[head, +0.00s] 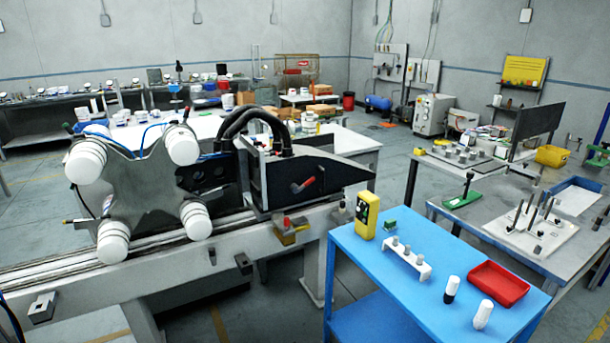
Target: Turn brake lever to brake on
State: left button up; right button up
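A small lever with a red handle (303,186) sits on the dark side face of the machine's housing (270,190), near the middle of the head view. It is tilted, with one end higher at the right. I take it to be the brake lever, but no marking on it is readable. A second red part (287,222) shows lower down on a yellow block (290,236) at the rail's front side. Neither of my grippers is in view, and nothing touches the lever.
A four-armed plate with white rollers (113,241) stands left of the housing on a long rail (60,276). A blue cart (400,295) at the front right carries a yellow device (367,215), a red tray (498,285) and white-and-black bottles. Grey workbenches stand farther right.

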aim_at(306, 184)
jog(key=i+j, duration=0.15)
jog(key=i, duration=1.3)
